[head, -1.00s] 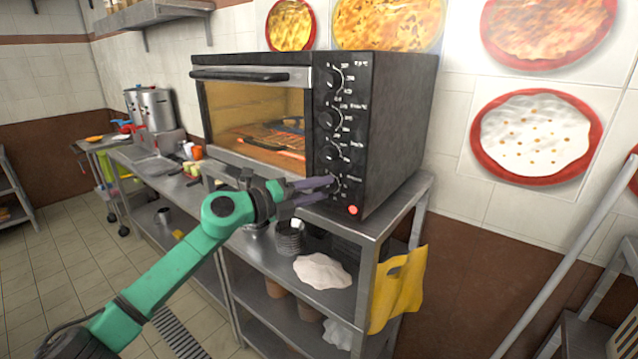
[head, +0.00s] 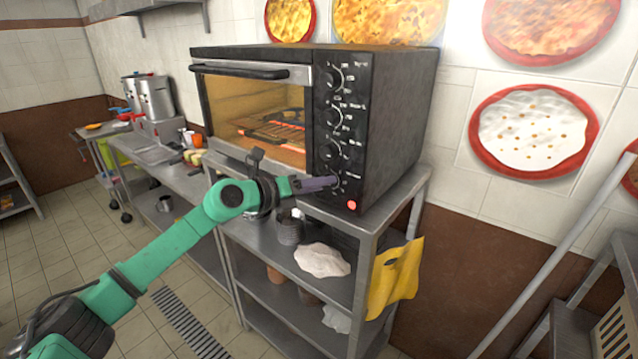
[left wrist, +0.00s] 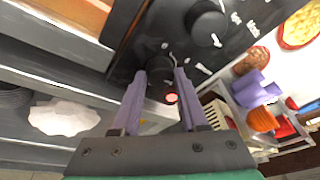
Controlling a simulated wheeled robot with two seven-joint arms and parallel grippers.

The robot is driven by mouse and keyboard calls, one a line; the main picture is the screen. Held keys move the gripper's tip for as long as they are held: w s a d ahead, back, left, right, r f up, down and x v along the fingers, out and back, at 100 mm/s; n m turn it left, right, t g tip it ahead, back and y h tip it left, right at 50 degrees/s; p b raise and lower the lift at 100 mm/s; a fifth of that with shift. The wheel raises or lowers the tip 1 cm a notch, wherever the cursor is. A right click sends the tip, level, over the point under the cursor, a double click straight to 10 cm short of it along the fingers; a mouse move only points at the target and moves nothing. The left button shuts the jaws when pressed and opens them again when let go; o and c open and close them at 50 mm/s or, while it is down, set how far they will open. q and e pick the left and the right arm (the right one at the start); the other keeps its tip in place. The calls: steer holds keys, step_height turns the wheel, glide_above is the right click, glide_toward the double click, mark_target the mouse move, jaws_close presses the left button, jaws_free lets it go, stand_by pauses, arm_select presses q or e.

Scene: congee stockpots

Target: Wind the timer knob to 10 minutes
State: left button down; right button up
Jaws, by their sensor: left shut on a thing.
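The black oven (head: 395,110) stands on a metal shelf unit, with a column of black knobs on its front panel. My left gripper (head: 334,182) is at the lowest knob, the timer knob, just above a red lamp (head: 351,205). In the left wrist view the two purple fingers (left wrist: 162,74) close on either side of that dark knob (left wrist: 154,73). The fingers hide most of the knob and its marks in the head view, so its exact setting cannot be read. The red lamp also shows in the left wrist view (left wrist: 171,98). My right gripper is not in view.
Another oven knob (head: 329,152) sits just above the gripped one. A yellow cloth (head: 396,280) hangs on the shelf unit's right side. A white cloth (head: 322,261) and metal containers (head: 289,230) are on the shelf below. Floor at the left is clear.

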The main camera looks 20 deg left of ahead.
arm_select(q)
steer(key=shift+r, duration=0.1)
steer(key=shift+c, duration=2.2)
jaws_free()
steer(key=b+v, duration=1.2)
steer(key=v, duration=0.2)
steer(key=shift+s+a, duration=0.15)
steer(key=shift+a, duration=0.05)
